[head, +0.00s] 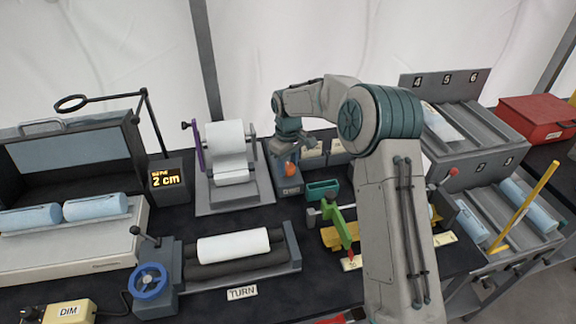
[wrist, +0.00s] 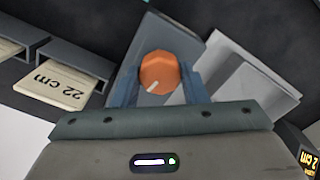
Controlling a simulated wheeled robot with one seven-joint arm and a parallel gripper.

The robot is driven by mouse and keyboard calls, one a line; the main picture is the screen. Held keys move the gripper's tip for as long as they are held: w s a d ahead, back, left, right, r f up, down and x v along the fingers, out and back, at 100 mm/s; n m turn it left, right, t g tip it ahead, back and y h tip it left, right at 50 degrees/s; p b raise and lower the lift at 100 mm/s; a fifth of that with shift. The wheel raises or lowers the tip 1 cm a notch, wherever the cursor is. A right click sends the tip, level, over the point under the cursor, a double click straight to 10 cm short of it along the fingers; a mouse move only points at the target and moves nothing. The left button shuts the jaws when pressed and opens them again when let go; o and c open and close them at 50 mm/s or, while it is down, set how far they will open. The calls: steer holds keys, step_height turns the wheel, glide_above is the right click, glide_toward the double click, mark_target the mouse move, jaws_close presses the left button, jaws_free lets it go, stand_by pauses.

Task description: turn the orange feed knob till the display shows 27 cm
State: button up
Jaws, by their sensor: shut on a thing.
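In the head view the knob (head: 291,168) shows as an orange spot on a grey box (head: 290,187), just under my gripper (head: 291,155).
A white paper roll stand (head: 228,165) is left of the knob box. A card reading 22 cm (wrist: 62,86) lies in a slot beside it. A roller bed with a blue crank (head: 150,281) is in front. A lamp-like ring arm (head: 148,105) stands behind the display.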

steer(key=m+b, duration=0.1)
steer(key=m, duration=0.3)
steer(key=m+b, duration=0.1)
steer(key=m, duration=0.7)
steer(key=shift+m, duration=0.3)
steer(key=m, duration=0.4)
steer(key=shift+m, duration=0.3)
steer(key=m, duration=0.3)
steer(key=shift+m, duration=0.3)
steer(key=m, duration=0.4)
steer(key=shift+r+m+p, duration=0.1)
steer(key=shift+m+p, duration=0.2)
steer(key=shift+p, duration=0.1)
steer(key=m+p, duration=0.1)
steer(key=m, duration=0.3)
steer(key=shift+m+p, duration=0.6)
steer(key=shift+m, duration=1.4)
